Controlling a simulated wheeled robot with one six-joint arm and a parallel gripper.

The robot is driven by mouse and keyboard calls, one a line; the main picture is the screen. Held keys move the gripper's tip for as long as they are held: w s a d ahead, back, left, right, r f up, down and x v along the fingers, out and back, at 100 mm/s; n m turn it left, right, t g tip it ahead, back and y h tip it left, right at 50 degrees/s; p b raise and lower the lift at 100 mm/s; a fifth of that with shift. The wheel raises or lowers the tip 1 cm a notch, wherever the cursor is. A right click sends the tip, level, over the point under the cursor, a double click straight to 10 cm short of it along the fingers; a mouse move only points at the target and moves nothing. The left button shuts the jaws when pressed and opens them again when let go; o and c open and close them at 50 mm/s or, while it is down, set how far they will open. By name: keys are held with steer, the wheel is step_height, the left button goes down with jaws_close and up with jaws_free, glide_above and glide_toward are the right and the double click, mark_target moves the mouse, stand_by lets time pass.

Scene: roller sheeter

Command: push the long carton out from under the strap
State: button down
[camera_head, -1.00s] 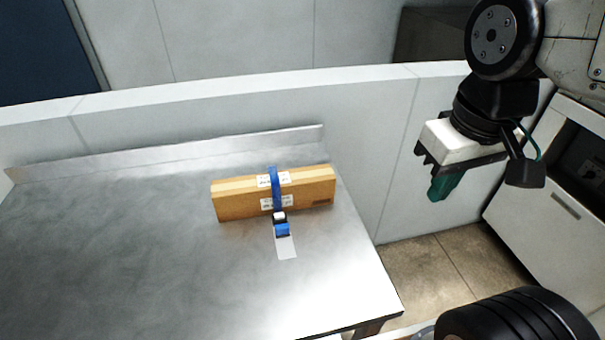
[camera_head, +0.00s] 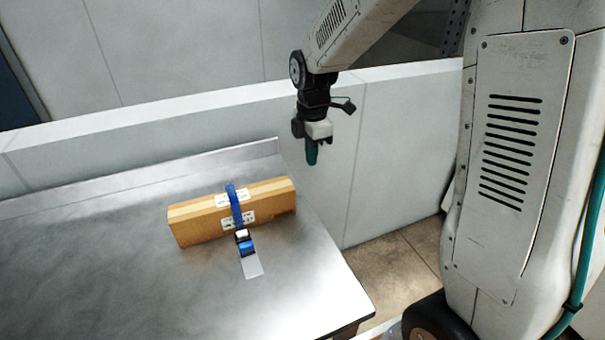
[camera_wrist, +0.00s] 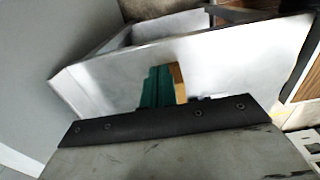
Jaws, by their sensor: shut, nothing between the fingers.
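The long carton (camera_head: 198,222) is a brown box lying on the metal table, with white labels on its side and top. A blue strap (camera_head: 235,205) runs over its middle and down its front to a blue and black buckle (camera_head: 245,243) on the tabletop. My gripper (camera_head: 311,160) has green fingers, shut and empty, pointing down. It is in the air, to the right of the carton's right end and apart from it. In the wrist view the green fingers (camera_wrist: 157,88) hide most of the carton; a brown strip of it (camera_wrist: 179,82) shows beside them.
The metal table (camera_head: 110,270) has a raised lip (camera_head: 130,182) along its back. A white low wall (camera_head: 400,120) stands behind it. A pale strip (camera_head: 252,268) lies in front of the buckle. The tabletop left of the carton is clear.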

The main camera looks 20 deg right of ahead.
steer(key=a+f, duration=0.1)
steer(key=f, duration=0.2)
steer(key=a+f, duration=0.1)
steer(key=f, duration=0.2)
steer(key=a+f, duration=0.1)
steer(key=f, duration=0.2)
steer(key=shift+f, duration=0.15)
steer(key=shift+a, duration=0.5)
